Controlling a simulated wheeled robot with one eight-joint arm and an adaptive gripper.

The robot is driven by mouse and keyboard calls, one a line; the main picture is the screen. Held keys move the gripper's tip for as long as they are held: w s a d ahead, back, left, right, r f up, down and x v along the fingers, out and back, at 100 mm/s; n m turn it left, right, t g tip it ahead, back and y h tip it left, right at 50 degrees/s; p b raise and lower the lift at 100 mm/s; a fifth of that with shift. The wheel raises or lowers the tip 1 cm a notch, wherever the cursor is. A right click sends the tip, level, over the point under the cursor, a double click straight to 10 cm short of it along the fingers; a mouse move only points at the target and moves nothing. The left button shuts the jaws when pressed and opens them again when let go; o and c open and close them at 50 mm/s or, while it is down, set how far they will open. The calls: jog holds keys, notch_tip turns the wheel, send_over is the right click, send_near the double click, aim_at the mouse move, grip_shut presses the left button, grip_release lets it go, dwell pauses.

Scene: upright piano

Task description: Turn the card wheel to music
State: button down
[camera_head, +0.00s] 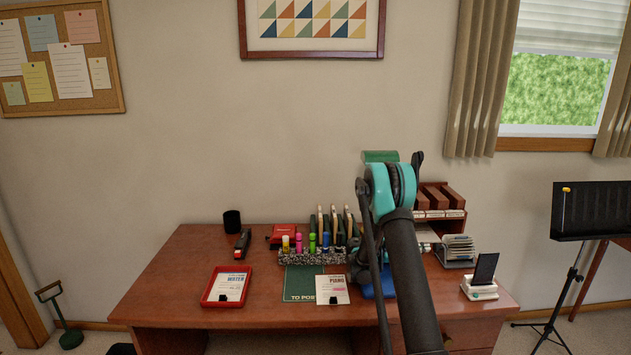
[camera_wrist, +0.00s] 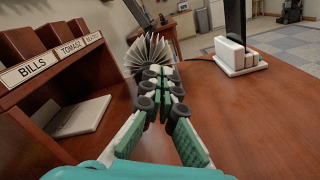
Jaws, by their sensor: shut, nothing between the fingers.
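The card wheel is a fan of pale cards on a low grey stand. In the head view the card wheel (camera_head: 457,248) stands on the right part of the desk, right of my arm. In the wrist view the card wheel (camera_wrist: 150,54) is straight beyond my fingertips, its lower part hidden behind them. My gripper (camera_wrist: 162,72) is shut and empty, pointing at the cards. I cannot tell whether the tips touch them. No writing on the cards is readable.
A dark-screened device on a white stand (camera_head: 480,290) is at the right. The desk (camera_wrist: 255,115) between is clear.

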jog(key=shift+w+d, duration=0.1)
jog(key=shift+d, duration=1.85)
jog(key=shift+w+f, duration=0.1)
jog(key=shift+w, duration=0.05)
jog(key=shift+w+r, duration=0.45)
jog(key=shift+w, duration=0.1)
jog(key=shift+w+a+r, duration=0.1)
jog(key=shift+w+r, duration=0.05)
jog(key=shift+w, duration=0.4)
jog(key=shift+r, duration=0.2)
jog(key=a, duration=0.6)
jog(key=shift+s+r, duration=0.15)
jog(key=shift+r, duration=0.1)
